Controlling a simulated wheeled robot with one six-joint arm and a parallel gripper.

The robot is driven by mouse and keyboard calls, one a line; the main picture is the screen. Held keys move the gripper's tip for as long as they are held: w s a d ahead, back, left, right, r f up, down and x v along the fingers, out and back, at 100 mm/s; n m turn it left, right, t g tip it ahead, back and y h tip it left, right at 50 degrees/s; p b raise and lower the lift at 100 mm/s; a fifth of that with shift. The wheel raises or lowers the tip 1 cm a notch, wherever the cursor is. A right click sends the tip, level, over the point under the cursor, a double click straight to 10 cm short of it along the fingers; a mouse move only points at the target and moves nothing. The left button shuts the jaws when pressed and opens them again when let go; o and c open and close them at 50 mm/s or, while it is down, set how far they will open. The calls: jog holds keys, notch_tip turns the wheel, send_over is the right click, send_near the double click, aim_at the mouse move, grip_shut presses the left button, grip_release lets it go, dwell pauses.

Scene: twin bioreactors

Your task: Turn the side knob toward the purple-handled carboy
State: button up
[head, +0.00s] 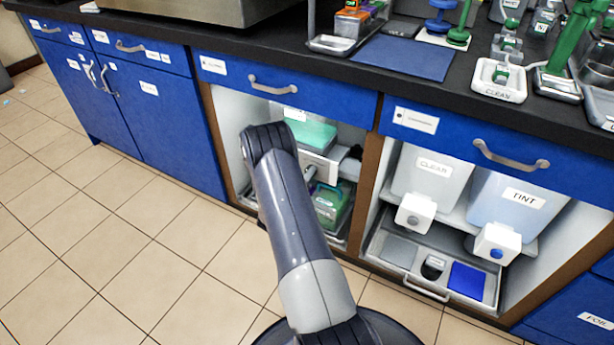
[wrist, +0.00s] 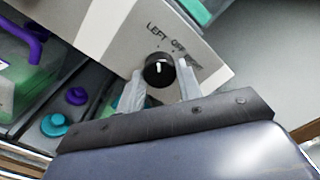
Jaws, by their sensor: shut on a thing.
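In the wrist view, a round black side knob (wrist: 159,72) with a white pointer mark sits on a pale panel (wrist: 112,38). The mark points roughly up in the picture, and the panel reads LEFT and what looks like OFF above the knob. My gripper (wrist: 160,84) has one pale finger on each side of the knob and is shut on it. The purple handle (wrist: 36,42) of a green carboy (wrist: 18,70) shows at the left. In the head view my arm hides the knob; the panel (head: 318,167) shows partly inside the open cabinet bay.
Purple (wrist: 76,96) and teal (wrist: 54,125) caps lie left of my gripper. A brown cabinet post (head: 367,165) stands right of the bay. The neighbouring bay holds a CLEAN tank (head: 432,178) and a TINT tank (head: 515,205).

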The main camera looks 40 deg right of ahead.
jog(key=o, duration=1)
jog(key=p+v, duration=0.2)
jog(key=v, duration=0.8)
jog(key=shift+s+a+p, duration=0.15)
jog(key=shift+a+p, duration=0.2)
jog(key=shift+f, duration=0.1)
jog(key=b+x, duration=0.2)
jog(key=x, duration=0.8)
jog(key=shift+w+d+m+b, duration=0.2)
jog(key=shift+d+m+b, duration=0.1)
jog(key=shift+d+b, duration=0.05)
